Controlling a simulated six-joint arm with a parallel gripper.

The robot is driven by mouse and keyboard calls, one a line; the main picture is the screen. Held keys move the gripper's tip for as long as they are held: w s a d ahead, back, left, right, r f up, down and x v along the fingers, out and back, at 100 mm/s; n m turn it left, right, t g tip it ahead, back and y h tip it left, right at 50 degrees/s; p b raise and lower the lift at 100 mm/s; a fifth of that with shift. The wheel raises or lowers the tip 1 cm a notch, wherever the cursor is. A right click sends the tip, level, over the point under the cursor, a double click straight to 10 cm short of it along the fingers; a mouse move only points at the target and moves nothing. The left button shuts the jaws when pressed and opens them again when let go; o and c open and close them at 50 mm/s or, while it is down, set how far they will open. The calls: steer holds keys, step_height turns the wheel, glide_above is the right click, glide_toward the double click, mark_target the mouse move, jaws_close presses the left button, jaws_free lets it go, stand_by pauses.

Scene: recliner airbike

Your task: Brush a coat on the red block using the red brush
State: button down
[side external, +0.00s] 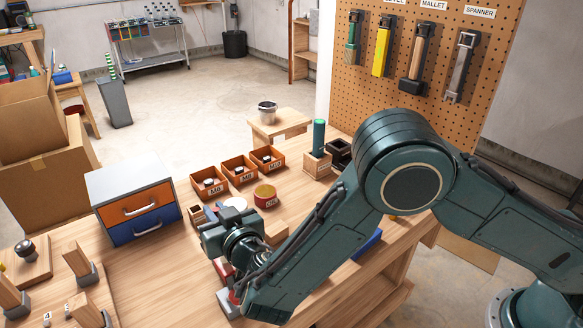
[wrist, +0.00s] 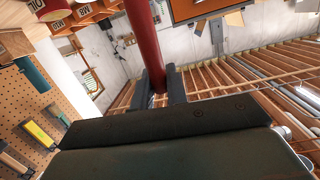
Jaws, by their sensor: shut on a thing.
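My gripper (wrist: 158,84) is shut on a red rod (wrist: 143,35), which appears to be the handle of the red brush. The rod passes between the two dark fingers in the wrist view, and its far end is out of view. In the side view my wrist hangs low over the front of the wooden table, and my own arm hides most of the gripper. Small red parts show just below the wrist, with a grey piece (side external: 228,306) beside them. I cannot tell which red part is the brush and which is the red block, nor whether they touch.
Orange bins (side external: 209,183) and a round red-sided tin (side external: 265,196) stand behind my wrist. A drawer cabinet (side external: 135,197) is to the left. A green cylinder (side external: 319,137) stands in a wooden holder (side external: 317,165). Wooden stands occupy the front left; table between is clear.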

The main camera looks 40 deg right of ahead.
steer(key=shift+s+a+f+y, duration=0.15)
steer(key=shift+s+a+f, duration=0.15)
steer(key=shift+a, duration=0.2)
steer(key=shift+s+a+f+y, duration=0.15)
steer(key=shift+s+a, duration=0.2)
steer(key=shift+a, duration=0.1)
steer(key=shift+s+a, duration=0.15)
steer(key=shift+a, duration=0.25)
steer(key=shift+d, duration=0.15)
steer(key=shift+s+d, duration=0.15)
steer(key=shift+d, duration=1.25)
steer(key=shift+d+r, duration=0.15)
steer(key=shift+d, duration=0.65)
steer(key=shift+d+r, duration=0.15)
steer(key=shift+d, duration=0.7)
